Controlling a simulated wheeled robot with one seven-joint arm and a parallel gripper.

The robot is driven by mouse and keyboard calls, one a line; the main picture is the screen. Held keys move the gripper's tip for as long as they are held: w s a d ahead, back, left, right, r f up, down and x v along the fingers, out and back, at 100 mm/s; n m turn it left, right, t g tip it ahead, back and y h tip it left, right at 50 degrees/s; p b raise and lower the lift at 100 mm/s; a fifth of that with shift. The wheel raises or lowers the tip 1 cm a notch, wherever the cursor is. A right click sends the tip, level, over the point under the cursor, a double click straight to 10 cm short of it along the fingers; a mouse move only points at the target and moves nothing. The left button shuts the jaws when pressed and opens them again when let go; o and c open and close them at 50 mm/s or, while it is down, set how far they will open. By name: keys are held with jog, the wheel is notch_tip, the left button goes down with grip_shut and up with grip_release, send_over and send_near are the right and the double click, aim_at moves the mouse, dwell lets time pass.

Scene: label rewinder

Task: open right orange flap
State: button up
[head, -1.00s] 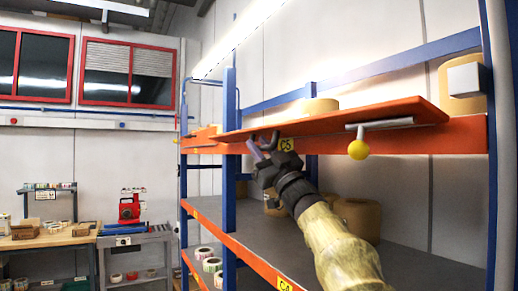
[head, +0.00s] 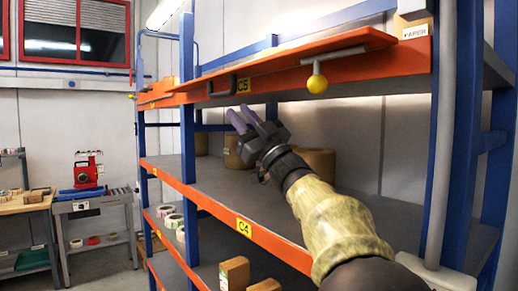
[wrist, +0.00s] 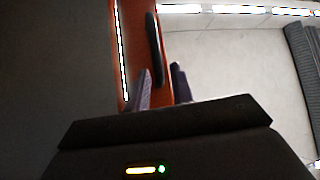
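The right orange flap (head: 290,62) is a long panel along the top of the orange C5 shelf beam, raised at its right end. A dark handle (head: 236,86) sits on its front, left of the yellow C5 label. My gripper (head: 237,114) is just below the handle, its two purple-grey fingers apart and nothing visible between them. In the wrist view, the orange surface (wrist: 132,50) carries the dark handle (wrist: 154,50), and the fingers (wrist: 160,88) stand apart near its lower end. I cannot tell whether they touch it.
Blue rack posts (head: 188,110) stand left and right. Brown rolls (head: 320,160) sit behind my arm on the C4 shelf (head: 244,226). A red machine (head: 86,172) stands far left.

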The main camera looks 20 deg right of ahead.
jog(key=b+v, duration=0.1)
jog(key=v, duration=0.5)
jog(key=shift+s+f+b, duration=0.2)
jog(key=shift+b, duration=0.2)
jog(key=shift+d, duration=0.1)
